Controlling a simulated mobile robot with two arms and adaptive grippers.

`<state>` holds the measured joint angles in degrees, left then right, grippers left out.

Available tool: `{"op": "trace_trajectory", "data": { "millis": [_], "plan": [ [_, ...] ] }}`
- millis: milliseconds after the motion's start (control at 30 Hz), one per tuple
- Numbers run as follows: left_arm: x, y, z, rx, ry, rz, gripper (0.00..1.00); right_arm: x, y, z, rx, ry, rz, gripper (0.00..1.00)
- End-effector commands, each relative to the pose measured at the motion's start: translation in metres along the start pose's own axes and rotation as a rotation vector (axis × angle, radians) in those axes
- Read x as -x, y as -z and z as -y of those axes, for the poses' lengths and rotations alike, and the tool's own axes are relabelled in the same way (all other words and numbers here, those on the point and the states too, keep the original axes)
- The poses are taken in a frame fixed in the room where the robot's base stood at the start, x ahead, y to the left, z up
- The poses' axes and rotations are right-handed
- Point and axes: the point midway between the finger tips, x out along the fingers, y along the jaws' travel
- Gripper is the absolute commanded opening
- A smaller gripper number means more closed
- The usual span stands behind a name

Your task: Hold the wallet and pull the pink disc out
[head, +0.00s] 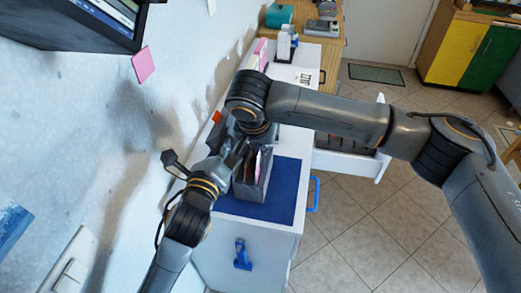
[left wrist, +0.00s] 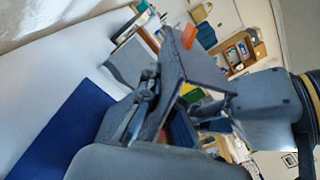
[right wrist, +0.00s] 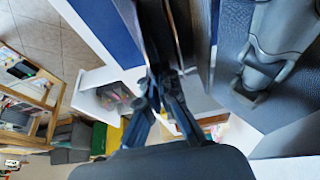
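The wallet (head: 247,188), a dark grey open-topped case, stands on the blue mat (head: 283,192). A thin pink edge, seemingly the pink disc (head: 258,161), shows in its opening. My left gripper (head: 233,156) is at the wallet's left upper side; in the left wrist view its fingers are around a grey wallet panel (left wrist: 180,58), but contact is unclear. My right gripper (head: 252,140) points down over the opening, partly hidden by its own wrist. In the right wrist view its fingertips (right wrist: 164,76) are close together at a thin edge; whether they grip it is unclear.
The mat lies on a white cabinet (head: 243,232) with blue handles, against the wall at left. An open white drawer (head: 345,163) sticks out at right. A white stand (head: 285,43) and a wooden desk (head: 325,62) are behind. A dark shelf (head: 75,25) hangs upper left.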

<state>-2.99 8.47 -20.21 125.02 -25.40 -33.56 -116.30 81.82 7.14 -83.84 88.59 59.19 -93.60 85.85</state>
Motion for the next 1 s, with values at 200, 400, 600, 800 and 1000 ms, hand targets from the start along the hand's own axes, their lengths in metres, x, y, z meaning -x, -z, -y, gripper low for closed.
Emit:
{"op": "trace_trajectory", "data": {
  "millis": [200, 400, 600, 800, 1000],
  "plan": [
    [0.0, 0.001, 0.0, 0.0, -0.001, -0.001, 0.0, 0.011, 0.004, 0.001, -0.001, 0.001, -0.001, 0.0],
    [0.0, 0.001, 0.0, 0.0, -0.001, -0.001, 0.0, 0.02, 0.008, 0.001, -0.001, 0.002, 0.0, 0.0],
    [0.0, 0.001, 0.0, 0.0, -0.001, -0.001, 0.0, 0.029, 0.012, 0.0, 0.0, 0.001, 0.0, 0.0],
    [0.0, 0.001, 0.0, 0.0, -0.001, -0.001, 0.0, 0.038, 0.016, 0.001, 0.0, 0.001, 0.0, 0.0],
    [0.0, 0.001, 0.0, 0.0, -0.001, -0.001, 0.0, 0.048, 0.02, 0.0, -0.001, 0.001, 0.0, 0.0]
  ]
}}
